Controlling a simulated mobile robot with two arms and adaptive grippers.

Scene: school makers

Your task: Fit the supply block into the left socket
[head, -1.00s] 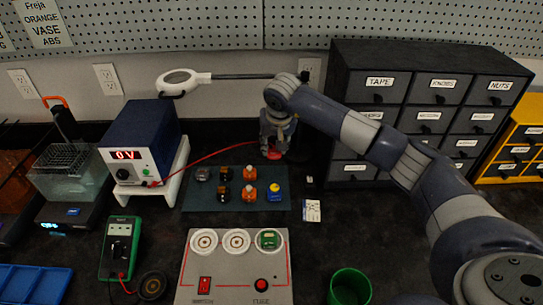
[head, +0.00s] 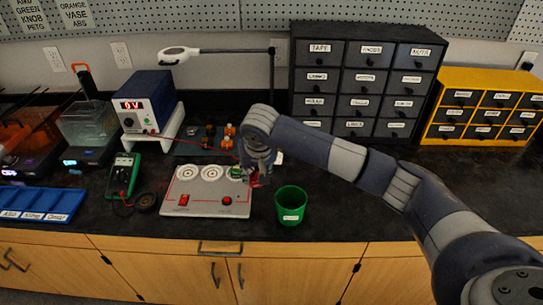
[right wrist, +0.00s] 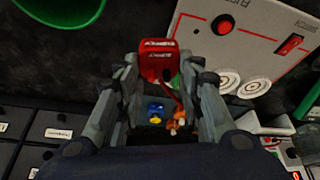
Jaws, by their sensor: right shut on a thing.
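The red supply block (right wrist: 157,62) is held in my right gripper (right wrist: 160,78), which is shut on it; a red lead trails from it. In the head view my right gripper (head: 258,172) is just off the right edge of the grey panel (head: 210,203), with the red block low at its tips. The panel has three round sockets in a row. The left socket (head: 187,171) and the middle socket (head: 212,171) show white and empty. The right socket holds a green piece (head: 235,172), partly hidden by the gripper. My left gripper is not in view.
A green cup (head: 291,207) stands right of the panel, close to my right gripper. A mat (head: 190,150) with coloured pieces lies behind the panel, and the power supply (head: 146,100) stands back left. A multimeter (head: 123,175) stands left of the panel. The counter further right is clear.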

